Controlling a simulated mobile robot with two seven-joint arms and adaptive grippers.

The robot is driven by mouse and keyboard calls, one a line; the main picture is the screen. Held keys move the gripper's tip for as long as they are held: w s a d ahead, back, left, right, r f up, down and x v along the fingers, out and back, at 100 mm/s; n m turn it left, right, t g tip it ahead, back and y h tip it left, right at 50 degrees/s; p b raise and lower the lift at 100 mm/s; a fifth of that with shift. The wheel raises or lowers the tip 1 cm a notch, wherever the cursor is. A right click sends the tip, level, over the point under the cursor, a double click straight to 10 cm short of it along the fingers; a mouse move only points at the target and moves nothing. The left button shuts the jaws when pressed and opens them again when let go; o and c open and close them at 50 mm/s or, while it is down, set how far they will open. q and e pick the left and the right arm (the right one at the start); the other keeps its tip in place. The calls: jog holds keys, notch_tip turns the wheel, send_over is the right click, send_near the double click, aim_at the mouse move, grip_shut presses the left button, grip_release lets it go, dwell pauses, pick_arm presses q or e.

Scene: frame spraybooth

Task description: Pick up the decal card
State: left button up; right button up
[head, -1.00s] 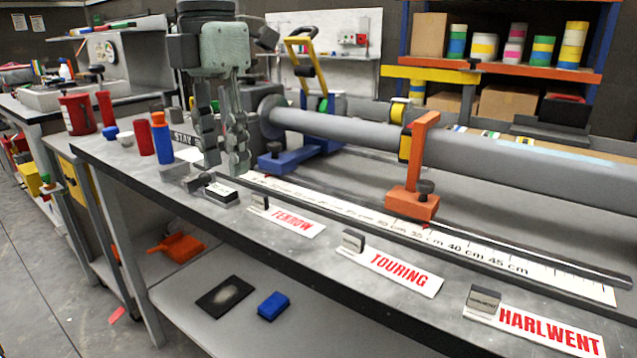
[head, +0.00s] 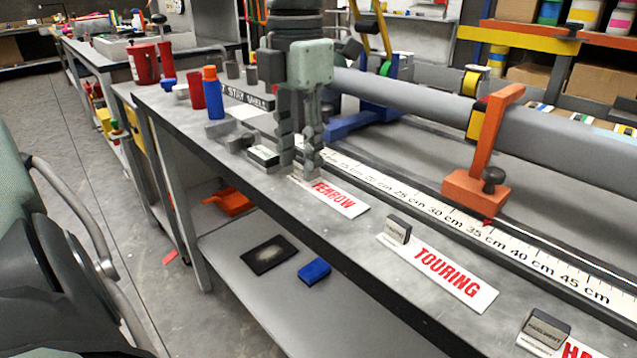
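The FERROW decal card (head: 340,200) lies on the front strip of the bench, white with red letters. The TOURING decal card (head: 445,272) lies nearer, with a small grey block (head: 397,229) at its left end. The HARLWENT decal card (head: 575,349) is cut off at the bottom right, also with a grey block (head: 546,328). I cannot tell whether the tips grip anything. My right gripper is out of view.
A blue bottle (head: 212,95) and red containers stand at the bench's far left. A blue block (head: 314,271) and a dark pad (head: 269,254) lie on the lower shelf.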

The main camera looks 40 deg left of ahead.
pick_arm(q)
jog(key=shift+c, duration=0.6)
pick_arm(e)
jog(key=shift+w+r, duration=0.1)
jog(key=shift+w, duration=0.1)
pick_arm(q)
jog(key=c, duration=0.5)
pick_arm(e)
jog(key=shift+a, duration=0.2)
